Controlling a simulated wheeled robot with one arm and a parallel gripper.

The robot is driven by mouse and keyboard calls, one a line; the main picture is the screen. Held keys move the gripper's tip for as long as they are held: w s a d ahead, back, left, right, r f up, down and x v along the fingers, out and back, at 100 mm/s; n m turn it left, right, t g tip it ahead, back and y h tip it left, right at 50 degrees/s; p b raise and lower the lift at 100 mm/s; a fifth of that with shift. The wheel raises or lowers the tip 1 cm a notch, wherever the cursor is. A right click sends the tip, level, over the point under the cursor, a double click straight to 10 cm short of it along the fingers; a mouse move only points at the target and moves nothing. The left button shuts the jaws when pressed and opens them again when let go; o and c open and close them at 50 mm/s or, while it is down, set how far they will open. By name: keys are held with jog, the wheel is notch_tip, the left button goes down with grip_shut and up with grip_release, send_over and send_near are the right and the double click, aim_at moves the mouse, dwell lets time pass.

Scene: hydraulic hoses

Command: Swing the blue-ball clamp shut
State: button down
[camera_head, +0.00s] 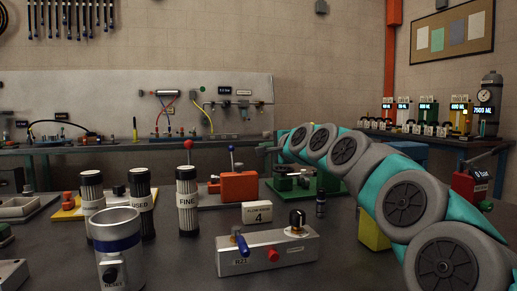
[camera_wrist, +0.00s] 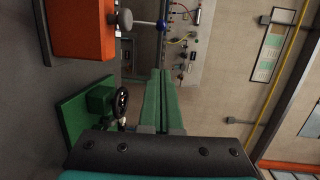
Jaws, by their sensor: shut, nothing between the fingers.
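The blue-ball clamp is an orange block (camera_head: 238,187) with a thin lever that stands roughly upright and ends in a blue ball (camera_head: 231,148). In the wrist view, which is turned on its side, the orange block (camera_wrist: 82,28) is at the upper left, and its grey lever reaches out to the blue ball (camera_wrist: 161,24). My gripper (camera_head: 268,149) is right of the blue ball in the head view. Its green fingers (camera_wrist: 161,74) lie together in the wrist view, with nothing between them. They are apart from the ball and lever.
A green fixture (camera_wrist: 88,110) with a black handwheel is beside my fingers. A red-ball lever (camera_head: 188,145) stands left of the clamp. Labelled cylinders (camera_head: 187,205), a metal cup (camera_head: 118,250) and a grey valve block (camera_head: 267,252) occupy the nearer bench.

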aim_at(232, 158)
jog(key=w+a+f+p, duration=0.2)
jog(key=w+a, duration=0.5)
jog(key=w, duration=0.2)
jog(key=shift+a, duration=0.3)
jog(key=shift+w+r+g, duration=0.15)
jog(key=shift+g, duration=0.15)
dwell(0.5)
